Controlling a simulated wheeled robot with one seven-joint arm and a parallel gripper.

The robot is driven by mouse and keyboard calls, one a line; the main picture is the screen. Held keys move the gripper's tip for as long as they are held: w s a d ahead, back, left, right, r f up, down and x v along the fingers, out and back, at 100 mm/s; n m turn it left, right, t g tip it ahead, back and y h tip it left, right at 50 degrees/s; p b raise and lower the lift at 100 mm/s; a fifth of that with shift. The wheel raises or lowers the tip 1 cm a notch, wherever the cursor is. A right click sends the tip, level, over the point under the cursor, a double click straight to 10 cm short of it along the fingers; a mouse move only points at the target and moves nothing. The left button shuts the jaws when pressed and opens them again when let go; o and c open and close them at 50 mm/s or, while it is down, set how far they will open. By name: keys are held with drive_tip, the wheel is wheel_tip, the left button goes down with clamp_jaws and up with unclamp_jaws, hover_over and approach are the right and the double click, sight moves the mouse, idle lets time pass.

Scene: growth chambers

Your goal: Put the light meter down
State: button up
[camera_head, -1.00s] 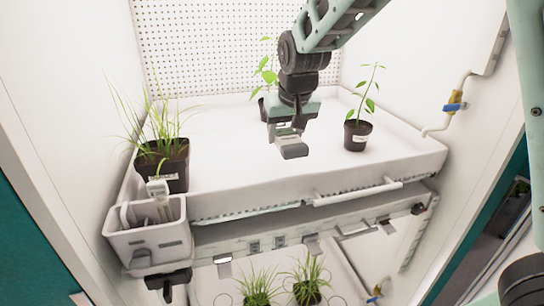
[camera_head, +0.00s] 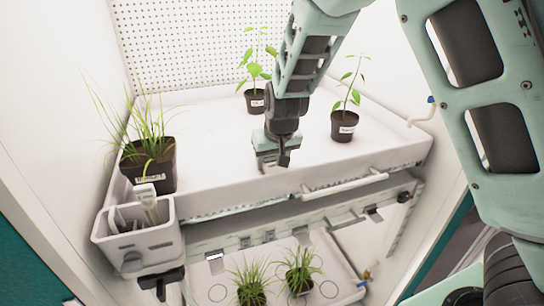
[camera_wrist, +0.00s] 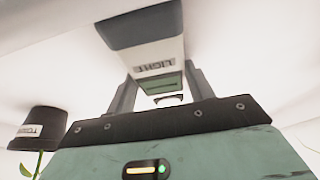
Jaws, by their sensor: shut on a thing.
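My gripper (camera_head: 276,155) is over the front middle of the white upper tray (camera_head: 215,180). It is shut on the light meter (camera_wrist: 145,35), a grey and white block with a "LIGHT" label and a small greenish display between the two fingers in the wrist view. In the head view the meter is mostly hidden by the gripper. I cannot tell whether the meter touches the tray surface or hangs just above it.
A grassy pot (camera_head: 148,165) stands at the tray's left. Two leafy potted plants, one behind the gripper (camera_head: 256,102) and one to its right (camera_head: 344,125), stand on the tray. A bin (camera_head: 135,245) hangs at the front left corner. Tray surface between is bare.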

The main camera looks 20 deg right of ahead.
drive_tip(key=shift+w, duration=0.15)
drive_tip(key=o, duration=1.2)
drive_tip(key=shift+s+r, duration=0.1)
drive_tip(key=shift+s, duration=0.1)
drive_tip(key=shift+s+a+r, duration=0.15)
drive_tip(key=shift+r, duration=0.4)
drive_tip(key=v, duration=1.1)
drive_tip(key=s+a+f+n+g, duration=0.1)
drive_tip(key=s+a+n, duration=0.1)
drive_tip(key=s, duration=0.7)
drive_tip(key=s+a+f+n+g, duration=0.2)
drive_tip(key=s+n, duration=0.1)
drive_tip(key=s, duration=0.7)
drive_tip(key=s+a+f+n+g, duration=0.1)
drive_tip(key=s+a+f+n, duration=0.1)
drive_tip(key=s, duration=0.8)
drive_tip(key=shift+a+f+n+y+b, duration=0.1)
drive_tip(key=shift+f+n+y+b, duration=0.05)
drive_tip(key=shift+n+y+b, duration=0.2)
